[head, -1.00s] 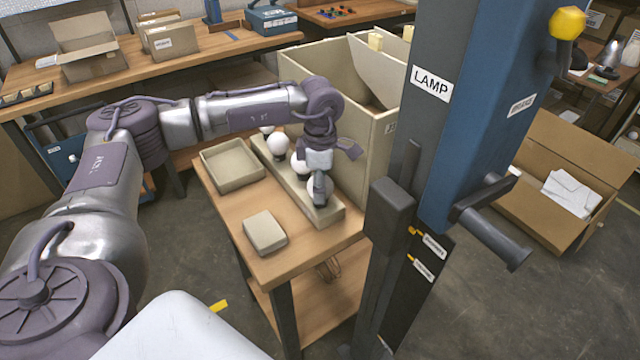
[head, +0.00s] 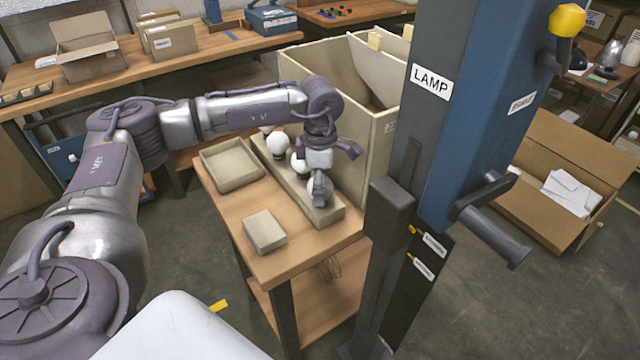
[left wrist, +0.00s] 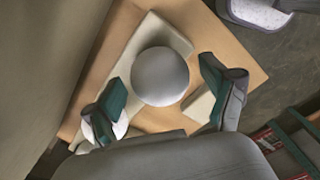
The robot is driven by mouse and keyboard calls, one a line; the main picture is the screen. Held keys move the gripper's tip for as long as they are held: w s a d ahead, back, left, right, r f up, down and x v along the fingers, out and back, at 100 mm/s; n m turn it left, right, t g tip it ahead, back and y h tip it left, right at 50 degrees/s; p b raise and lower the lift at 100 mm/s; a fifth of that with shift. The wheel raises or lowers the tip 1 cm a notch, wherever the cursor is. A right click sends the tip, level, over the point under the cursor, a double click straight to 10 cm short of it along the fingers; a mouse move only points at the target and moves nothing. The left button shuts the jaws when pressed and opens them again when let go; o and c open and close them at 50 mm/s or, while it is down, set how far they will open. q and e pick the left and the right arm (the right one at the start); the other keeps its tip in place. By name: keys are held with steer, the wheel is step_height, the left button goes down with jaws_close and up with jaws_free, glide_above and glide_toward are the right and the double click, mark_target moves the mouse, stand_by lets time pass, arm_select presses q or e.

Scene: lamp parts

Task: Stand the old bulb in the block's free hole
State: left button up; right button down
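A long pale block (head: 325,217) lies on the small wooden table, with round bulbs standing along it. White bulbs (head: 278,144) stand toward its far end. My left gripper (head: 319,188) points down over the near end, in front of a bulb (head: 312,186) there. In the left wrist view this bulb (left wrist: 160,76) looks plain grey and sits between the two spread fingers, with a gap visible beside it. Another white bulb (left wrist: 120,128) is partly hidden behind one finger. The bulb's base and the holes are hidden. I cannot tell which bulb is old. My right gripper is not in view.
An empty shallow tray (head: 233,184) and a small closed box (head: 264,232) sit on the table (head: 285,264) left of the block. A tall open crate (head: 375,150) stands close behind the block. A blue and grey column (head: 440,130) rises at the right.

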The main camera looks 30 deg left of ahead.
arm_select(q)
step_height(320, 180, up, 12)
stand_by(0.6)
